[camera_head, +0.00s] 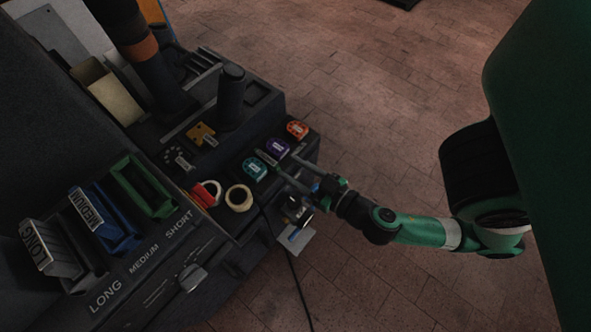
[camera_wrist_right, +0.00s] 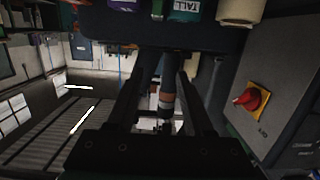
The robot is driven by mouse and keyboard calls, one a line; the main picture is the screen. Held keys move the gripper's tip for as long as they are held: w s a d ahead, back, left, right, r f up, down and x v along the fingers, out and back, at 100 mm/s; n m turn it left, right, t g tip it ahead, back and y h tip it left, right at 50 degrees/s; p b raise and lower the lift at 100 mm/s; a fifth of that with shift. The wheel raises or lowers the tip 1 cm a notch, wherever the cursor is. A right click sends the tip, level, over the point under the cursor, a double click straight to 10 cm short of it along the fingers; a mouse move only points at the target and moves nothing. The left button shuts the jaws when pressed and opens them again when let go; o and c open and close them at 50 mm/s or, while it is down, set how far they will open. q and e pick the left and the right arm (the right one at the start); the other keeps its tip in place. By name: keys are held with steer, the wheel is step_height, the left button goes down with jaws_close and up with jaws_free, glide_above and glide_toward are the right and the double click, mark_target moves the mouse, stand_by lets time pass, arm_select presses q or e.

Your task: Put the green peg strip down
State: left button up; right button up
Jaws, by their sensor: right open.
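My right gripper (camera_head: 285,164) is open at the bench's right edge, beside the teal and purple labelled blocks. Its two fingers also show apart in the right wrist view (camera_wrist_right: 160,78), with nothing visibly clamped between them. A small green piece (camera_wrist_right: 158,10), possibly the green peg strip, shows at the top of the right wrist view between the purple and teal labels. It lies beyond the fingertips, and most of it is out of frame. In the head view I cannot pick the strip out clearly. My left gripper is not in view.
Teal (camera_head: 254,168), purple (camera_head: 277,147) and orange (camera_head: 297,130) blocks line the bench edge. A tape roll (camera_head: 239,197) is nearby. Grey, blue (camera_head: 120,236) and green (camera_head: 150,206) bins stand at left. A dark upright cylinder (camera_head: 231,95) stands behind. Floor at right is open.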

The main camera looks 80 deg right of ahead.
stand_by(0.3)
steer(key=w+a+r+t+y, duration=0.1)
steer(key=w+a+r+t, duration=0.2)
steer(key=w+r, duration=0.75)
steer(key=w+a+r+t+y, duration=0.1)
steer(key=w+a+r+t, duration=0.15)
steer(key=w+r, duration=0.75)
steer(key=s+a+r+n+t+y, duration=0.1)
steer(key=a+r+n+t+y, duration=0.1)
steer(key=r, duration=0.8)
steer(key=s+a+r+n+t+y, duration=0.1)
steer(key=a+r+n+t+y, duration=0.2)
steer(key=r, duration=0.7)
steer(key=s+a+r+n+t+y, duration=0.2)
steer(key=a+r+t+y, duration=0.1)
steer(key=r, duration=0.7)
steer(key=shift+a+y, duration=0.3)
steer(key=shift+y, duration=0.2)
steer(key=shift+o, duration=0.4)
steer(key=shift+s+r, duration=0.1)
